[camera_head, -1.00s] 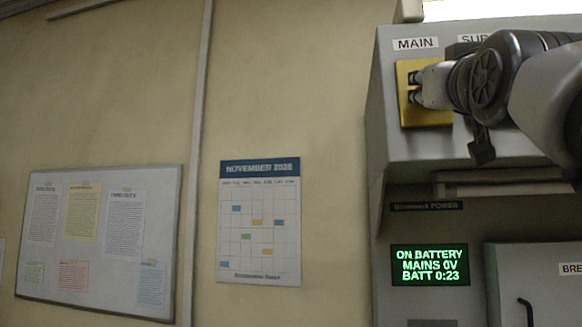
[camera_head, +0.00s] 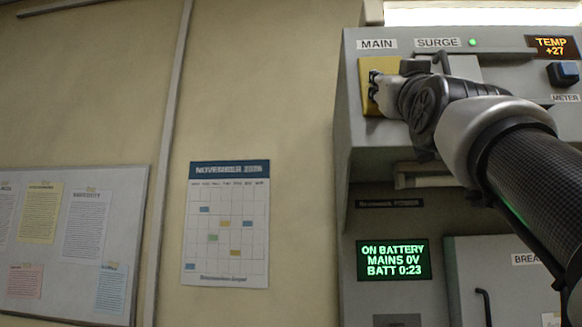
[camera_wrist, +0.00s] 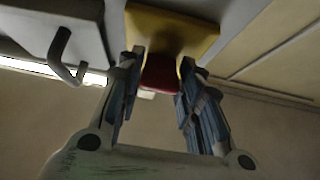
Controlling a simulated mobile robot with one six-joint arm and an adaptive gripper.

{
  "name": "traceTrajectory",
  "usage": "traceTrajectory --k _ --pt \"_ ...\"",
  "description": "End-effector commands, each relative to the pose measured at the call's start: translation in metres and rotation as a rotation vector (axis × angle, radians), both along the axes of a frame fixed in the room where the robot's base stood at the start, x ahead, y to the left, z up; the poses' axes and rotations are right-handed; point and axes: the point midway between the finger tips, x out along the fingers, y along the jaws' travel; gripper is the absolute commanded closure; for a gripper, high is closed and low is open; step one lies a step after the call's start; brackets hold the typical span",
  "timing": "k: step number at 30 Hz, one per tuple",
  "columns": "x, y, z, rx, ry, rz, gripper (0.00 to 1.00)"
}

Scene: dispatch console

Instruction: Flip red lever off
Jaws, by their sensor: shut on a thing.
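The red lever (camera_wrist: 160,73) shows in the wrist view in front of its yellow plate (camera_wrist: 170,28), between the two fingers of my gripper (camera_wrist: 160,66). The fingers are shut on it, and only part of the lever shows. In the head view the yellow plate (camera_head: 366,75) sits under the MAIN label (camera_head: 377,44) at the console's left end. My gripper (camera_head: 374,88) is against the plate there and hides the lever, so its on or off position cannot be told.
A grey hooked handle (camera_wrist: 62,55) stands beside the plate in the wrist view. The green display (camera_head: 394,260) reads ON BATTERY, MAINS 0V.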

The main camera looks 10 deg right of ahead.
Motion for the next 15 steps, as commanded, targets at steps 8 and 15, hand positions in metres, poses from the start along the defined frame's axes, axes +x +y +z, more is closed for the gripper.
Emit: traceTrajectory --k 8,15 --pt "0.0007 -0.0002 -0.0007 0.001 0.002 0.000 0.55" --pt "0.0001 0.0000 -0.0002 0.000 0.000 0.000 0.47"
